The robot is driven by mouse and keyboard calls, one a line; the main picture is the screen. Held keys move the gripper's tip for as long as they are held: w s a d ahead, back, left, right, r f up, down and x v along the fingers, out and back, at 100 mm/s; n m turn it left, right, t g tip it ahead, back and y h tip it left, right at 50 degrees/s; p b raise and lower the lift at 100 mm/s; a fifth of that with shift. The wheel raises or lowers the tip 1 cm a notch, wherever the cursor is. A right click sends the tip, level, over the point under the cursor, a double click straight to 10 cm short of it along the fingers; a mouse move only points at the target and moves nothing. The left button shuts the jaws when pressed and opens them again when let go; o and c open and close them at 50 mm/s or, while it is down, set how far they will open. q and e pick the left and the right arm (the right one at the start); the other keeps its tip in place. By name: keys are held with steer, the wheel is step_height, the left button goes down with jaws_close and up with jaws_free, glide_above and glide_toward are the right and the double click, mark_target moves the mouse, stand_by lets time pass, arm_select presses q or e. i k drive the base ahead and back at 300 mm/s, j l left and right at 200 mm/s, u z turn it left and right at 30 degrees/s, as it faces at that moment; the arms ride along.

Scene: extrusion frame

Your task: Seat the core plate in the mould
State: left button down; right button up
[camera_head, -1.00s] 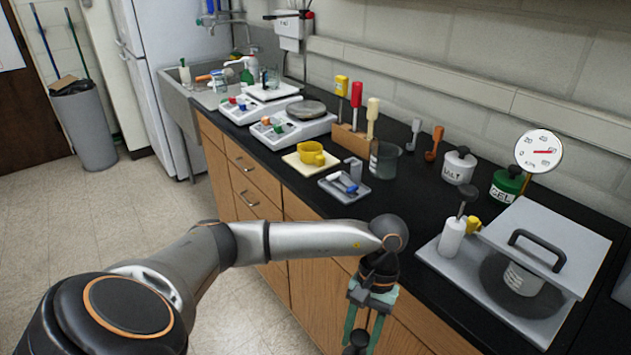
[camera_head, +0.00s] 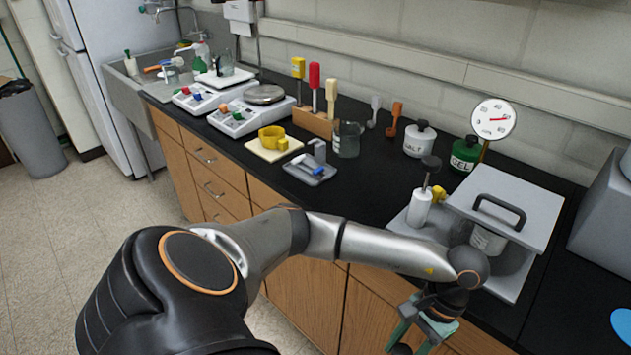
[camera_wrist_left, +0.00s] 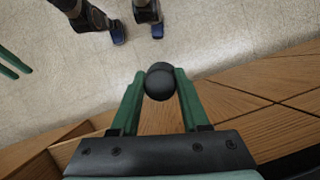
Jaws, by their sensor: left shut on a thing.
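My left gripper (camera_head: 418,328) is at the counter's front edge, low in the head view. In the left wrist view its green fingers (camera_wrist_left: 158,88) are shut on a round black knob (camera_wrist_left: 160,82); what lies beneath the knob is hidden. The knob shows only as a dark shape (camera_head: 402,350) at the bottom of the head view. I cannot pick out the core plate or the mould for certain. Two green bars (camera_wrist_left: 12,62) at the left edge of the wrist view may be my right gripper's fingers; the head view does not show it.
The counter between tray and chamber is clear.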

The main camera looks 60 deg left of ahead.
mark_target(273, 138)
steer(key=j+z, duration=0.3)
steer(key=k+j+z, duration=0.4)
steer(key=j, duration=0.3)
steer(key=k+j+z, duration=0.2)
steer(key=j, duration=0.2)
steer(key=k+j+z, duration=0.1)
steer(key=k+j, duration=0.15)
steer(key=j, duration=0.2)
steer(key=k+j, duration=0.25)
steer(key=j, duration=0.2)
steer(key=k+j+z, duration=0.15)
steer(key=j, duration=0.35)
steer(key=k+j, duration=0.45)
steer(key=j, duration=0.15)
steer(key=k+j, duration=0.45)
steer(key=i+j, duration=0.1)
steer(key=i, duration=0.4)
